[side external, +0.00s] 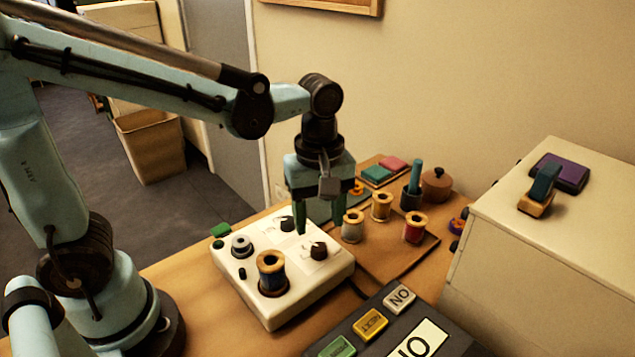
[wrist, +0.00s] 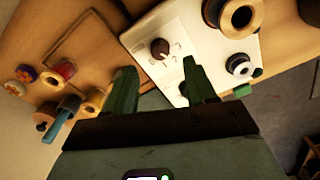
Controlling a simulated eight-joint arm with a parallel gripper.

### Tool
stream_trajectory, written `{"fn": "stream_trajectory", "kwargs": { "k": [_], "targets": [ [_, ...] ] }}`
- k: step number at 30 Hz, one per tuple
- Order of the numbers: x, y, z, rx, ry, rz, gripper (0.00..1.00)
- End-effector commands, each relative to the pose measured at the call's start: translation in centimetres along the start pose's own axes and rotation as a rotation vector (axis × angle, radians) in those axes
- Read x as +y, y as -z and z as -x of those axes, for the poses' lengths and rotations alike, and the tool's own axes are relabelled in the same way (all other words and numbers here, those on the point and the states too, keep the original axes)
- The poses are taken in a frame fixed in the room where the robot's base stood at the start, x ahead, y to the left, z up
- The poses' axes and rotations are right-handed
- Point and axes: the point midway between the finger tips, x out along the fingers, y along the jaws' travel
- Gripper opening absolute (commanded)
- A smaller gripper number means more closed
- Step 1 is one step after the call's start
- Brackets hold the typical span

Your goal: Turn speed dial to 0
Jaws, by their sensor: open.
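A white control box (side external: 330,273) sits on the table below my gripper (side external: 320,228); it also shows in the wrist view (wrist: 188,32). Two black dials are on its top: a front-right dial (side external: 318,250) and a back dial (side external: 287,222). Their labels are too small to read, so I cannot tell which is the speed dial. In the wrist view the front-right dial (wrist: 160,48) lies just beyond the gap between my fingertips, with small marks beside it. My gripper is open and empty, pointing down.
A blue thread spool (side external: 271,272) and a silver knob (side external: 241,244) stand on the box. A dark button panel (side external: 455,336) lies in front, and a cream cabinet (side external: 560,250) stands right.

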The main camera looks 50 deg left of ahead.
Motion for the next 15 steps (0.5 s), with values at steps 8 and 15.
{"fn": "stream_trajectory", "kwargs": {
  "k": [8,15],
  "targets": [
    [0.0,0.0,-3.7,0.000,-0.001,0.000,0.56],
    [0.0,0.0,-5.5,0.000,-0.001,-0.001,0.56]
  ]
}}
